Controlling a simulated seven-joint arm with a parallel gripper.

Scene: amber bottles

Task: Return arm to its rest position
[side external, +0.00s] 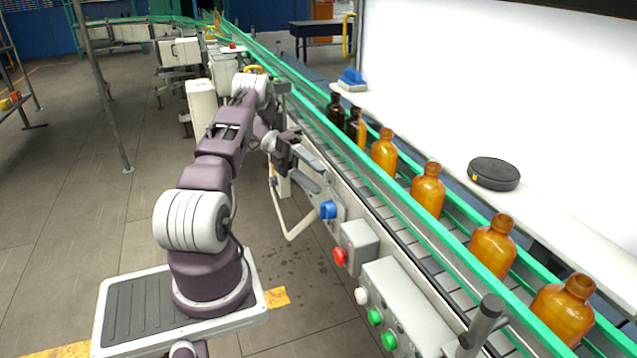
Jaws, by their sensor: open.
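My gripper (291,138) is at the end of my arm, near the left side rail of the conveyor (385,213). It is open and I see nothing between its fingers, though it is small and dark here. Several amber bottles stand upright in a row on the conveyor. The nearest amber bottle (563,312) is at the lower right, and another (492,247) stands behind it. Two darker bottles (336,110) (355,127) stand at the far end of the row, to the right of my gripper and apart from it.
Green guide rails (437,252) run along the conveyor. A control box with buttons (404,308), a red button (340,256) and a blue knob (328,209) line its near side. A white table (440,150) holds a black round device (494,173). The floor at left (70,190) is clear.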

